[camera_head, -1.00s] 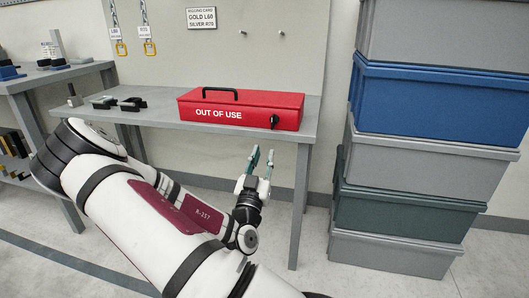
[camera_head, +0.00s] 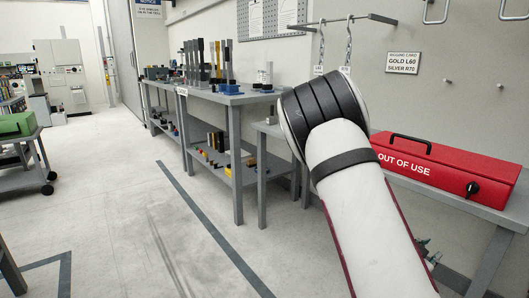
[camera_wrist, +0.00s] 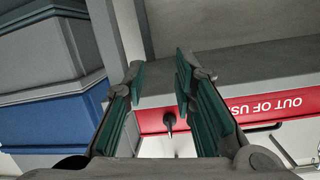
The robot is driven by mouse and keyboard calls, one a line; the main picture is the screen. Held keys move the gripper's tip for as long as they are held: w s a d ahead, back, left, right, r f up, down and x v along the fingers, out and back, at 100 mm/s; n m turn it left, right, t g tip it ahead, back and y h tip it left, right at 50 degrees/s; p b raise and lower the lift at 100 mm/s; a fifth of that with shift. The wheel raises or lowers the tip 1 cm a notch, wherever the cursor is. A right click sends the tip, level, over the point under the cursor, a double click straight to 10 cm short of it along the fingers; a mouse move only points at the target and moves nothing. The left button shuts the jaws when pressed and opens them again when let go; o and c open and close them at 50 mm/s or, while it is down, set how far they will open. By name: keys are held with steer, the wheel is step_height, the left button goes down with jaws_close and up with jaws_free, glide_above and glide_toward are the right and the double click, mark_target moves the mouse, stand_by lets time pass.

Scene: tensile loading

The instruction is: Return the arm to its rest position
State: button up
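My arm (camera_head: 355,165) rises in front of the bench in the head view, its dark ringed elbow uppermost. My gripper is largely hidden behind the arm there; only a small part shows near the lower right. In the wrist view my gripper (camera_wrist: 160,72) is open, with its green-padded fingers apart and nothing between them. Beyond the fingers, the red "OUT OF USE" box (camera_wrist: 260,108) appears upside down. The fingers look clear of it, though the distance is hard to judge.
The red box (camera_head: 435,168) sits on a grey bench (camera_head: 490,215) at right. A longer workbench (camera_head: 235,98) with tools stands left of it. Stacked grey and blue crates (camera_wrist: 50,110) appear left in the wrist view. Open floor (camera_head: 130,210) lies left, with a green-topped cart (camera_head: 15,128).

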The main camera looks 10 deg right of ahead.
steer(key=w+a+f+n+y, duration=0.2)
steer(key=w+a+y, duration=0.2)
steer(key=a+y, duration=0.65)
steer(key=s+a+r+n+y, duration=0.2)
steer(key=a+r, duration=0.1)
steer(key=a, duration=0.5)
steer(key=s+a+r+n+y, duration=0.1)
steer(key=a+r+n+y, duration=0.15)
steer(key=a, duration=0.65)
steer(key=s+a+r+n+g+y, duration=0.2)
steer(key=s+a+r+n, duration=0.5)
steer(key=s, duration=0.5)
steer(key=s+r+n+g+h, duration=0.2)
steer(key=s+r+n+g, duration=0.15)
steer(key=s, duration=1.15)
step_height(320, 180, up, 37)
steer(key=d+t+p, duration=0.1)
steer(key=t+p, duration=0.3)
steer(key=p, duration=3)
steer(key=shift+w+t+p, duration=0.2)
steer(key=shift+t+p, duration=0.1)
steer(key=shift+t, duration=0.05)
